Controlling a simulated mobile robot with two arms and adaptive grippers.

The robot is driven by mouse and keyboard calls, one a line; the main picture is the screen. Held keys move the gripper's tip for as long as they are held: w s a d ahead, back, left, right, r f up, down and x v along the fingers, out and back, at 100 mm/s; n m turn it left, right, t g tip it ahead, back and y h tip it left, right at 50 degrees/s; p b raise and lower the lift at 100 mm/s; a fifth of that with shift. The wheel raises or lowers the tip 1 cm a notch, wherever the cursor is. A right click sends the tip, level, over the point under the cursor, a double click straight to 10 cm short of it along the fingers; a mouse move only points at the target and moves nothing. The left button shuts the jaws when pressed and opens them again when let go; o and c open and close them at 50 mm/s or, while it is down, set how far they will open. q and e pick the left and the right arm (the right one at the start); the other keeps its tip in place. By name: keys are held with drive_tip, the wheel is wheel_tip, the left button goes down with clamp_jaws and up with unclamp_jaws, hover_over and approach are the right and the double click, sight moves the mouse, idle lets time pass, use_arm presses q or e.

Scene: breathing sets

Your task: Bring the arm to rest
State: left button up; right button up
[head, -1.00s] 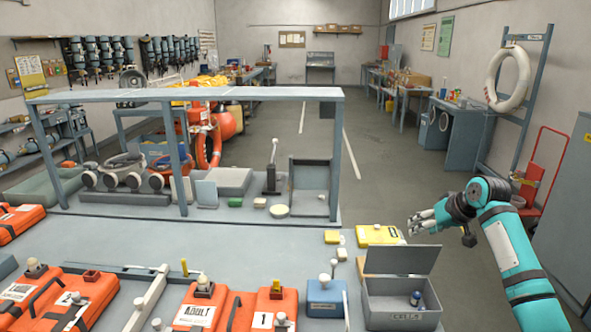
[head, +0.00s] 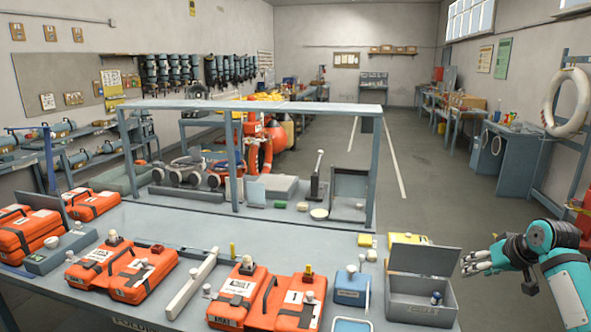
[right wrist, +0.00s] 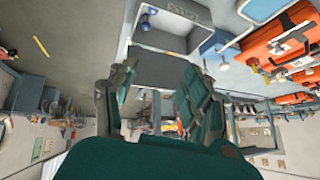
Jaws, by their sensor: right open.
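My right gripper (head: 484,262) is in the head view at the right, past the right end of the grey bench (head: 150,228). It is open and empty, and its fingers point left. In the right wrist view its two dark fingers (right wrist: 157,95) stand apart with nothing between them. My right arm comes in from the lower right corner. A grey open-lidded box (head: 420,300) stands on the bench just left of the gripper, apart from it. My left gripper is not in view.
Orange cases (head: 120,268) lie along the bench, with a blue box (head: 351,288) nearer the right end. A grey rack frame (head: 250,107) stands at the bench's back. The floor (head: 430,190) to the right is clear. A life ring (head: 567,102) hangs at the right.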

drive_tip(key=s+a+f+n+g, duration=0.1)
drive_tip(key=s+a+f+n, duration=0.1)
drive_tip(key=s+a+f, duration=0.7)
drive_tip(key=s+a+f+n+g, duration=0.1)
drive_tip(key=s+a+f+g, duration=0.1)
drive_tip(key=s+a+f, duration=0.7)
drive_tip(key=s+a+f+h, duration=0.1)
drive_tip(key=s+a+f, duration=0.15)
drive_tip(key=s, duration=0.85)
drive_tip(key=s+a+f, duration=0.1)
drive_tip(key=s+a, duration=0.3)
drive_tip(key=s, duration=0.7)
wheel_tip(320, 180, down, 26)
drive_tip(key=r+g+b, duration=0.1)
drive_tip(key=g+b, duration=0.1)
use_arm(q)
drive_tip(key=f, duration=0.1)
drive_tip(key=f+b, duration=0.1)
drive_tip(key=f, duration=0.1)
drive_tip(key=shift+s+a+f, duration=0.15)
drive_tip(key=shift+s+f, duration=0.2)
use_arm(e)
drive_tip(key=s+d+f+g, duration=0.1)
drive_tip(key=s+d+f, duration=0.2)
drive_tip(key=s+f, duration=1.5)
wheel_tip(320, 180, down, 2)
drive_tip(key=shift+f+n, duration=0.1)
drive_tip(key=shift+n, duration=0.3)
